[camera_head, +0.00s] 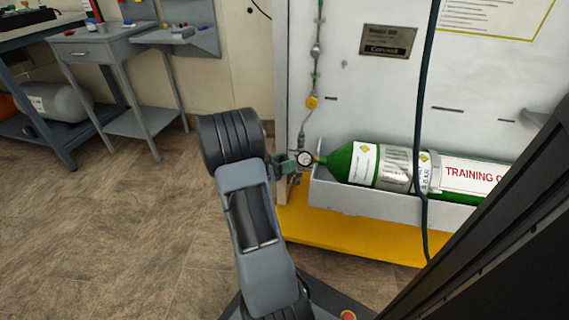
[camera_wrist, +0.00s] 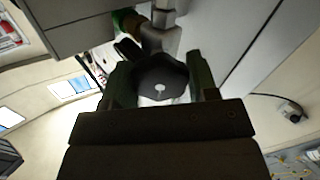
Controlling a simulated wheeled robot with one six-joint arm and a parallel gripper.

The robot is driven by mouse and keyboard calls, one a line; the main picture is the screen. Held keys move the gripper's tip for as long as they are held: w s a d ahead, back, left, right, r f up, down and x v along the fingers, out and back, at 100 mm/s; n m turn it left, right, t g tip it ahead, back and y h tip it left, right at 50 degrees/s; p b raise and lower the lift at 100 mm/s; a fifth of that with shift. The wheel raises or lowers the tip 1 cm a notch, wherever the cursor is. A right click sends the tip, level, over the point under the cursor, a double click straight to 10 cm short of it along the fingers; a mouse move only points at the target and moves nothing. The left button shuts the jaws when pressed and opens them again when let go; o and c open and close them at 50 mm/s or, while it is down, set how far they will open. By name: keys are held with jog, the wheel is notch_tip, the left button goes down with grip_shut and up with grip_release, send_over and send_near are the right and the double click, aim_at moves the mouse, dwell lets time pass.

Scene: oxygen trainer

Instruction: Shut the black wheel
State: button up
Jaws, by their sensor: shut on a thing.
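The black wheel (camera_wrist: 160,78) is in the wrist view, a dark lobed knob with a pale centre screw. My gripper (camera_wrist: 160,85) has one finger on each side of the wheel and is shut on it. A metal valve body shows just beyond the wheel. In the head view, my gripper (camera_head: 283,165) is at the neck end of the green cylinder (camera_head: 340,161), beside a round gauge (camera_head: 304,158). The wheel itself is hidden there behind my arm.
The cylinder lies in a grey tray (camera_head: 345,200) above a yellow base (camera_head: 330,236). A dark hose (camera_head: 420,120) hangs in front of the cylinder. A yellow fitting (camera_head: 311,102) sits on the pipe above the gauge. A workbench (camera_head: 100,45) stands at the left, with open floor before it.

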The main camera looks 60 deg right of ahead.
jog(key=shift+s+m, duration=0.1)
jog(key=shift+m, duration=0.2)
jog(key=o, duration=0.9)
jog(key=p+v, duration=0.3)
jog(key=v, duration=1.1)
jog(key=shift+r, duration=0.1)
